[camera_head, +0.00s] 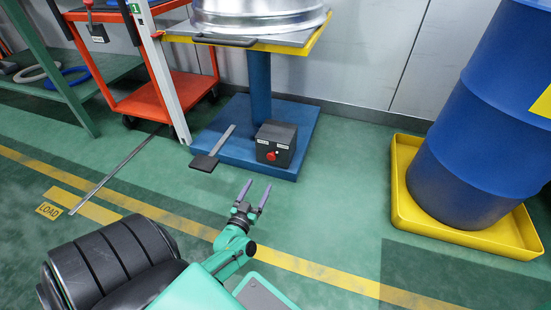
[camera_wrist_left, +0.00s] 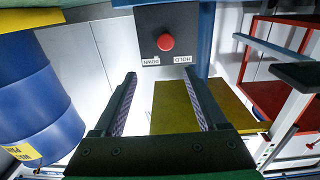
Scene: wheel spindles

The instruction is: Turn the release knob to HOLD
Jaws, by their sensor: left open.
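The red release knob (camera_head: 271,155) sits on the front of a dark grey control box (camera_head: 286,139) on the blue base of the wheel stand. In the left wrist view the knob (camera_wrist_left: 166,42) shows upside down, with HOLD and DOWN labels beside it. Which label the knob points at is too small to tell. My left gripper (camera_head: 257,187) is open and empty, in front of the box and apart from the knob. In the left wrist view the open fingers (camera_wrist_left: 159,80) point toward the box, with the knob beyond their tips. My right gripper is not in view.
The stand's blue column (camera_head: 260,88) carries a yellow-edged table with a metal wheel (camera_head: 262,16). A grey pedal (camera_head: 204,163) sticks out left of the box. A blue drum (camera_head: 485,125) stands in a yellow tray (camera_head: 402,200) at right. A red cart (camera_head: 150,100) is at left. The floor before the box is clear.

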